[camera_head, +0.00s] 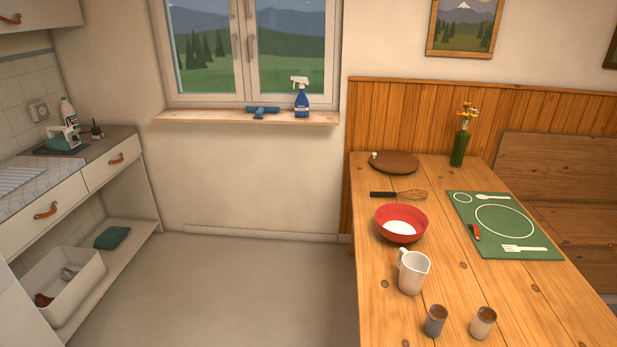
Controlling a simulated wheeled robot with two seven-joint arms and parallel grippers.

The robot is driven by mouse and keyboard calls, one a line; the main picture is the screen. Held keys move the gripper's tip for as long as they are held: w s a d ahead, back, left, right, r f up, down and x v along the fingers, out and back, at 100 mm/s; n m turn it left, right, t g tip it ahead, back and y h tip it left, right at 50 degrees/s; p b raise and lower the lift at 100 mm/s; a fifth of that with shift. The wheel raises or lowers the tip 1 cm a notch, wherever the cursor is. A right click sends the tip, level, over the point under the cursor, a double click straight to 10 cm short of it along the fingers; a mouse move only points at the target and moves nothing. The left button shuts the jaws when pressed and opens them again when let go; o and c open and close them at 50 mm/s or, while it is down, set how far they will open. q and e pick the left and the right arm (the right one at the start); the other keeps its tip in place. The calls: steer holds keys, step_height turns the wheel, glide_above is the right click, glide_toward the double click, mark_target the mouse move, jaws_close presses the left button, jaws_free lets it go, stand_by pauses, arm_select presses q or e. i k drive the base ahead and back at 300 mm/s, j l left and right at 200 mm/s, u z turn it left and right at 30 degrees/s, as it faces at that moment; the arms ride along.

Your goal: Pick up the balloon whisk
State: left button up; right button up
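The balloon whisk (398,195) lies flat on the wooden table, near the table's far left part. Its dark handle points left and its wire loops point right. It lies between a round wooden board behind it and a red bowl in front of it, apart from both. Neither of my grippers shows in the head view.
The table (384,318) holds the round board (394,162), red bowl (401,222) with white contents, white jug (412,271), two small cups (435,320), green placemat (483,243) and a flower bottle (460,148). Open floor (240,290) lies between table and left counter (65,180).

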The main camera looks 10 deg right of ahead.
mark_target(373, 194)
steer(key=i+j+u, duration=0.7)
steer(key=i, duration=0.35)
steer(key=i+l+z, duration=0.1)
steer(key=i+z, duration=0.8)
steer(key=i+j+z, duration=0.2)
steer(key=z, duration=0.25)
steer(key=i, duration=0.05)
